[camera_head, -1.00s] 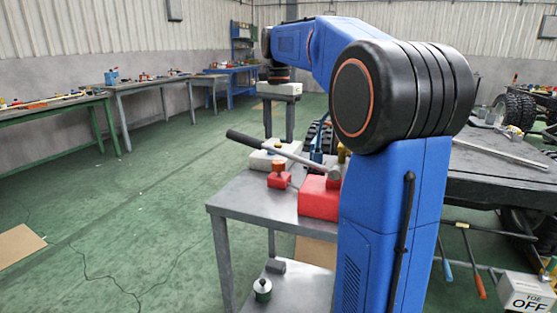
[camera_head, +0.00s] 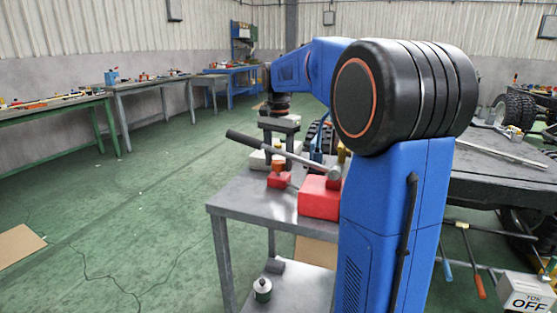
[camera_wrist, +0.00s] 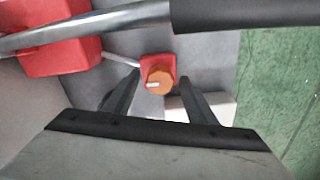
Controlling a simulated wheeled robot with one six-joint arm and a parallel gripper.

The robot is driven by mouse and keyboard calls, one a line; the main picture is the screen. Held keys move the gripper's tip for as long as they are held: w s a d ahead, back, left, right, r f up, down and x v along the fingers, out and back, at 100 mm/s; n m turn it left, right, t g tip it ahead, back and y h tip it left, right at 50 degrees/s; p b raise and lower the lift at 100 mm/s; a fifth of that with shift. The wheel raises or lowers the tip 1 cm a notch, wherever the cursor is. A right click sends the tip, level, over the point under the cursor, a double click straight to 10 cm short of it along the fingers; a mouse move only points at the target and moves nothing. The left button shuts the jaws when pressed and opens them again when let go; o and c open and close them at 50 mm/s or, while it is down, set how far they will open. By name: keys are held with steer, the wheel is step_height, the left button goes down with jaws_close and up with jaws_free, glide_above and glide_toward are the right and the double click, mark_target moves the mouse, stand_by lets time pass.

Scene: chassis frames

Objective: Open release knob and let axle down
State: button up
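The release knob (camera_head: 278,168) is orange and sits on a small red block (camera_head: 279,181) on a grey metal cart. In the wrist view the orange knob (camera_wrist: 160,79), with a pale mark on its face, lies between the fingertips. My gripper (camera_head: 279,152) is open above the knob, its two dark fingers (camera_wrist: 158,92) apart on either side. No contact with the knob is visible. A larger red block (camera_head: 319,199) carries a grey lever with a black grip (camera_head: 256,143) that passes close to the gripper. I cannot clearly pick out the axle.
A dark chassis frame (camera_head: 500,165) with wheels stands at right. A box marked OFF (camera_head: 525,294) is at lower right. Green floor (camera_head: 130,220) is open at left.

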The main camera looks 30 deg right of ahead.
steer(key=c, duration=0.9)
steer(key=shift+n, duration=0.4)
steer(key=n, duration=0.5)
steer(key=shift+n, duration=0.3)
steer(key=n, duration=0.5)
steer(key=shift+n, duration=0.3)
steer(key=o, duration=1)
steer(key=shift+o, duration=0.2)
steer(key=shift+r, duration=0.15)
